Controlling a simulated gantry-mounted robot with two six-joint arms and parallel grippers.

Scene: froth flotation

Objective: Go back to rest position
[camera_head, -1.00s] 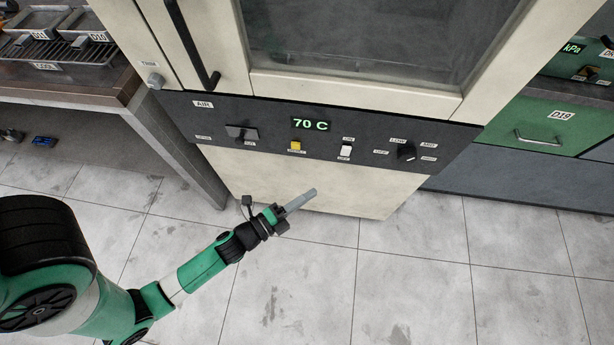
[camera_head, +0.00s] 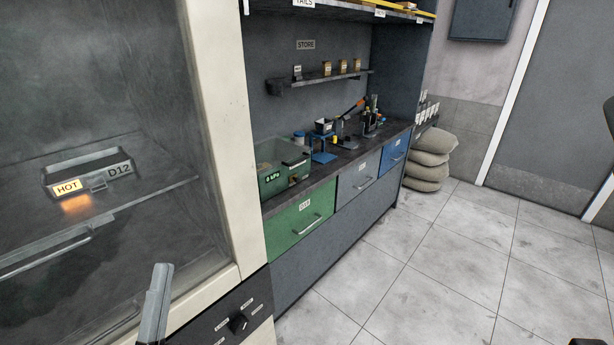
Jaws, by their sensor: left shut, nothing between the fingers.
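My left gripper (camera_head: 155,303) shows at the bottom left of the head view as a pair of grey fingers pointing up. They are shut with nothing held. They stand in front of the oven's lower front, and I cannot tell the gap between them. The rest of the left arm is out of the picture. A dark piece at the right edge may be part of my right arm; my right gripper is not seen.
Sacks (camera_head: 430,160) are stacked by the far wall. The floor (camera_head: 450,265) is clear.

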